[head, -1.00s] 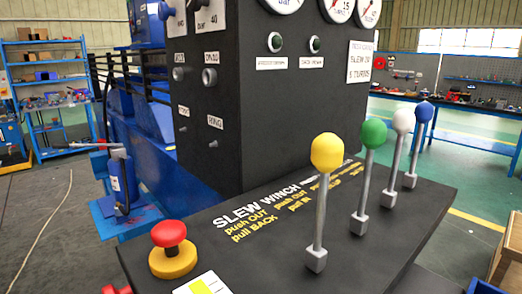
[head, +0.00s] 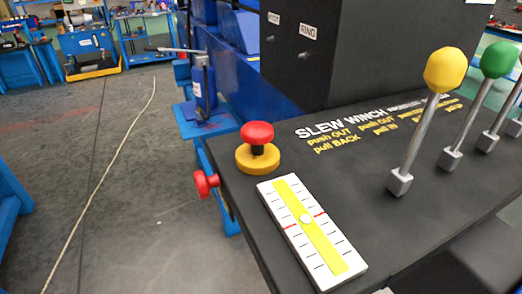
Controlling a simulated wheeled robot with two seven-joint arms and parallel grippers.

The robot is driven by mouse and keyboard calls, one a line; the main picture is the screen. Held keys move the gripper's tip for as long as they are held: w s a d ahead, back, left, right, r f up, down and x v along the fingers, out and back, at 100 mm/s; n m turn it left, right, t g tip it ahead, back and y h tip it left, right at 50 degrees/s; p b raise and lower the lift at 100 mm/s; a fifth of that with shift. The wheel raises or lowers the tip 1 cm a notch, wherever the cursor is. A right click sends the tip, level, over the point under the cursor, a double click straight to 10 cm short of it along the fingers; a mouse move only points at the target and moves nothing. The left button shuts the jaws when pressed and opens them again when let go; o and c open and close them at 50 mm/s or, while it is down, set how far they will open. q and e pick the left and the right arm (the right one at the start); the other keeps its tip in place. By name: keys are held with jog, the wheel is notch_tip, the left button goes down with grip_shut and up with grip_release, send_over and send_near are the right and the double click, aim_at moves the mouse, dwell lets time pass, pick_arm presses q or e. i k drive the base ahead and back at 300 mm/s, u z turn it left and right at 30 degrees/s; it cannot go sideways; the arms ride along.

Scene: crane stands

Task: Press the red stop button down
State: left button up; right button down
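The red stop button (head: 257,133) is a mushroom head on a short dark stem. A gap with the dark stem shows between the red head and the yellow base. Neither of my grippers shows in the head view, and nothing touches the button.
A second red knob (head: 205,183) sticks out from the console's left side. Levers with yellow (head: 445,70) and green (head: 498,60) balls rise at right. Open floor (head: 110,200) lies left.

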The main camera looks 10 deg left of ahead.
aim_at(257, 133)
jog(key=k, duration=0.5)
jog(key=z, duration=3.5)
jog(key=k, duration=1.05)
jog(key=u, duration=2.15)
jog(key=i, duration=0.5)
